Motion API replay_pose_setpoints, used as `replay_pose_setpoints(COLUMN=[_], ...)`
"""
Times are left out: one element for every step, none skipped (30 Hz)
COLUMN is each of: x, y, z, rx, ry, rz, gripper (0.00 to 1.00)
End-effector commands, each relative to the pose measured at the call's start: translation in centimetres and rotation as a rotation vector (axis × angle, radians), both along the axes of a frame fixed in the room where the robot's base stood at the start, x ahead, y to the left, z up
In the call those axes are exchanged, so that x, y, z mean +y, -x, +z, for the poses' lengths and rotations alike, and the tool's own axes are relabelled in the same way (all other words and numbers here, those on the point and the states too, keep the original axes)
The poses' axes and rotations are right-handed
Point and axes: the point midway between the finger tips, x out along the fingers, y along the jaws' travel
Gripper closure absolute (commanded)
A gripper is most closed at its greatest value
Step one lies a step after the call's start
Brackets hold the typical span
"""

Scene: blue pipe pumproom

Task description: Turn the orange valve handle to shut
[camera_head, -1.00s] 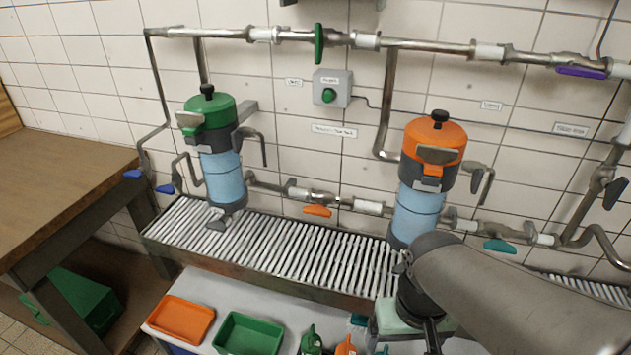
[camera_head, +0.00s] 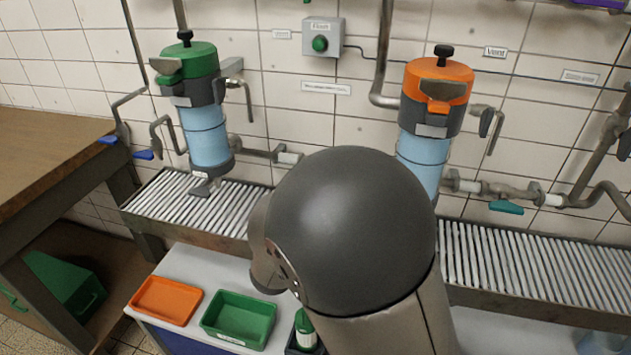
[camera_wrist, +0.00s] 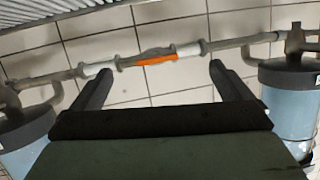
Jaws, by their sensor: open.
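The orange valve handle (camera_wrist: 157,59) shows in the wrist view as a flat lever lying along a thin horizontal pipe (camera_wrist: 105,69). White sleeves sit on the pipe at both sides of it. In the head view my arm hides this handle. My gripper (camera_wrist: 160,68) is open and empty. Its two fingers point toward the pipe, with the handle between them in the picture. The handle looks apart from the fingers; the exact distance cannot be told. The gripper is hidden in the head view.
A green-topped filter (camera_head: 190,75) and an orange-topped filter (camera_head: 437,85) stand on either side of the pipe. A slatted grate (camera_head: 520,265) runs below. A teal handle (camera_head: 506,207) is at right. Orange (camera_head: 166,299) and green (camera_head: 240,318) trays sit on a lower surface.

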Motion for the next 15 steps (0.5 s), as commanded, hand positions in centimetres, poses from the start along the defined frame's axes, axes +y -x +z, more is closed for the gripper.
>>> replay_pose_setpoints(x=[1.0,1.2,1.5,1.6,1.8,1.9,2.0,2.0,1.9,1.9,1.8,1.7,1.6,1.5,1.3], y=[0.3,0.4,0.7,0.8,1.0,1.2,1.3,1.3,1.2,1.1,0.9,0.5,0.0,-0.4,-1.1], z=[-1.0,-0.9,-0.7,-0.6,-0.4,-0.3,-0.1,0.0,0.1,0.1,0.2,0.2,0.2,0.2,0.2], rx=[-0.071,-0.111,-0.158,-0.187,-0.213,-0.239,-0.255,-0.265,-0.274,-0.277,-0.278,-0.279,-0.278,-0.278,-0.278], ry=[0.041,0.06,0.084,0.099,0.111,0.123,0.13,0.135,0.139,0.141,0.142,0.142,0.141,0.14,0.141], rz=[-0.025,-0.045,-0.066,-0.082,-0.094,-0.107,-0.113,-0.119,-0.126,-0.128,-0.13,-0.13,-0.13,-0.129,-0.13], gripper=[0.02,0.02,0.02,0.02,0.02,0.02,0.02,0.02,0.02,0.02,0.02,0.02,0.02,0.02,0.02])
